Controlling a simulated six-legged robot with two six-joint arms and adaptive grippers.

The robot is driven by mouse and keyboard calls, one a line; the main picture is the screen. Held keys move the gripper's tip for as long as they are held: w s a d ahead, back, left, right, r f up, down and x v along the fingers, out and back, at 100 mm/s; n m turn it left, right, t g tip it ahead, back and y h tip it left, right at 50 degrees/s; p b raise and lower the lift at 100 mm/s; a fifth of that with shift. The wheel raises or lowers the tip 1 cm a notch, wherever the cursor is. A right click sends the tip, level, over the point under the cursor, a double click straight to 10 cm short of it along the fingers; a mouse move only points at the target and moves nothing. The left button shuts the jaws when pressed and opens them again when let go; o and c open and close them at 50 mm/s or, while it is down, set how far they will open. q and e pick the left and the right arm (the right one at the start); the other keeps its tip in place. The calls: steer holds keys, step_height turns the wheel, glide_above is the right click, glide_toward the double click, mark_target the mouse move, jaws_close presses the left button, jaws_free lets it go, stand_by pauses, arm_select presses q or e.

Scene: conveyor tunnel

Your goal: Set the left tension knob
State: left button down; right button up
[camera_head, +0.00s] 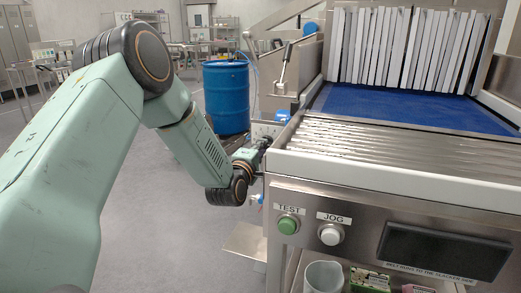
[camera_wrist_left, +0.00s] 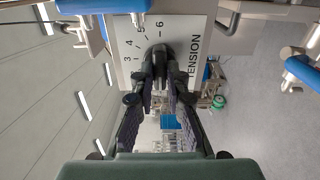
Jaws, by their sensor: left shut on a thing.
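The tension knob (camera_wrist_left: 158,52) is dark and sits on a pale scale plate (camera_wrist_left: 128,35) in the left wrist view. The plate carries the printed numbers 3, 4, 5 and 6 and the word TENSION, which appears sideways and partly cut off. My left gripper (camera_wrist_left: 160,72) is shut on the knob, with a dark finger on each side of it. In the head view my left gripper (camera_head: 263,143) reaches to the left side of the conveyor machine, and the knob cannot be made out there. My right gripper is in neither view.
The conveyor (camera_head: 400,150) has steel rollers, a blue belt (camera_head: 400,105) and a white curtain of strips (camera_head: 400,48). Below are a green TEST button (camera_head: 288,224), a white JOG button (camera_head: 331,235) and a dark screen (camera_head: 445,252). A blue drum (camera_head: 227,97) stands behind my arm.

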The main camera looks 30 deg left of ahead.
arm_select(q)
steer(key=shift+d+f, duration=0.15)
steer(key=shift+f, duration=0.05)
steer(key=c, duration=1.3)
jaws_free()
steer(key=shift+r, duration=0.1)
steer(key=shift+c, duration=0.2)
steer(key=v, duration=1.2)
